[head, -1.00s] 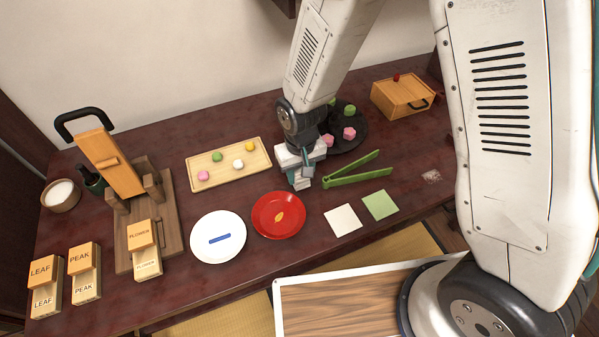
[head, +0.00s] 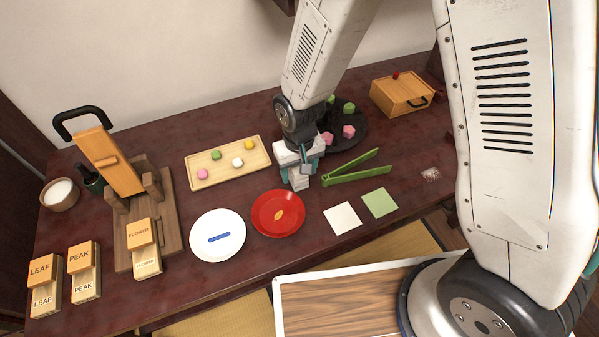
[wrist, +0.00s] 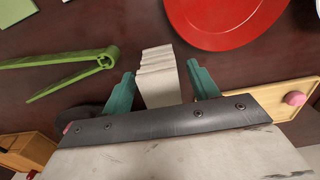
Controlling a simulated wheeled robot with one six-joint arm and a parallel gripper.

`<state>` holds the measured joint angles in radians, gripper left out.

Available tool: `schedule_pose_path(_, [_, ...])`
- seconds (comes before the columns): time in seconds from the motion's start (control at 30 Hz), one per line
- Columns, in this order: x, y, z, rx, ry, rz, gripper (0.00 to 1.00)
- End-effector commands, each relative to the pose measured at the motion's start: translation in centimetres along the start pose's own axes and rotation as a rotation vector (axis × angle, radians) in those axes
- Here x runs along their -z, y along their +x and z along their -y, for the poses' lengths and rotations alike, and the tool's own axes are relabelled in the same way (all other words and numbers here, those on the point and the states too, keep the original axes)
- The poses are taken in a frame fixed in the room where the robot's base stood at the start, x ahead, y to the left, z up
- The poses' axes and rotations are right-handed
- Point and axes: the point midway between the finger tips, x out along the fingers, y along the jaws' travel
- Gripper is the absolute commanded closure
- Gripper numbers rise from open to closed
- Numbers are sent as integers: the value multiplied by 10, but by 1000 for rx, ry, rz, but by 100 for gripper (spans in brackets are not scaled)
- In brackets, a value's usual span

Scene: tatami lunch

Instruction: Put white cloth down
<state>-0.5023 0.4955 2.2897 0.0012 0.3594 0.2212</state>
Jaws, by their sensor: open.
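A folded white cloth (wrist: 158,74) shows between the teal fingers of my gripper (wrist: 161,70) in the wrist view. My gripper is open, with a small gap between the cloth and each finger. In the head view, my gripper (head: 299,170) is low over the dark red table, between the red plate and the green tongs. The cloth's lower end (head: 300,183) shows below the fingers there. It seems to rest on the table, but its base is partly hidden.
The red plate (head: 260,220) is left of my gripper, the green tongs (head: 345,174) right. A wooden tray (head: 218,175) with sweets and a dark round plate (head: 355,138) stand behind. White (head: 342,218) and green (head: 380,203) squares lie in front.

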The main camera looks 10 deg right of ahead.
Motion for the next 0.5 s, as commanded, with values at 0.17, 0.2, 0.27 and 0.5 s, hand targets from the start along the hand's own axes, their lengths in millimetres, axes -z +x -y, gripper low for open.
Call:
schedule_pose_path(0.17, [1, -40, 0, 2, 0, -8, 40])
schedule_pose_path(0.2, [1, -48, 0, 1, 0, -7, 40])
schedule_pose_path(0.27, [1, -61, 0, 1, 0, -6, 40])
schedule_pose_path(0.5, [0, -98, 0, 1, 0, -3, 40])
